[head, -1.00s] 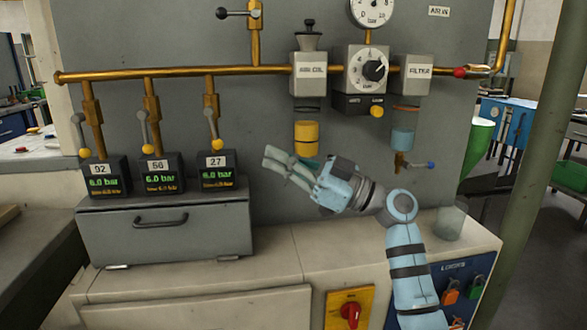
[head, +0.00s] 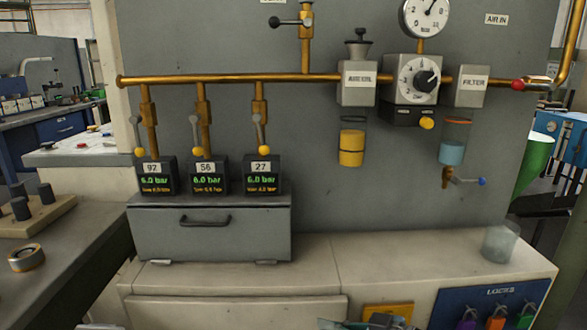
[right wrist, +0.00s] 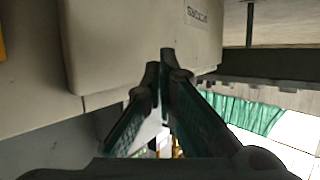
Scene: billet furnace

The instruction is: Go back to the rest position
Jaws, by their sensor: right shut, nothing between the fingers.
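My right gripper (right wrist: 164,62) shows in the right wrist view with its two dark fingers closed together and nothing between them. It is close to the pale cabinet (right wrist: 110,40), below the cabinet top as far as the head view shows. In the head view only a small part of my right arm (head: 365,322) shows at the bottom edge, in front of the cabinet. My left gripper is not in either view.
The bench (head: 420,265) carries a grey drawer box (head: 210,245) with three gauges reading 6.0 bar, and a clear cup (head: 500,243) at its right. A brass pipe (head: 230,79) with valves runs along the panel. A padlock board (head: 490,302) is at lower right.

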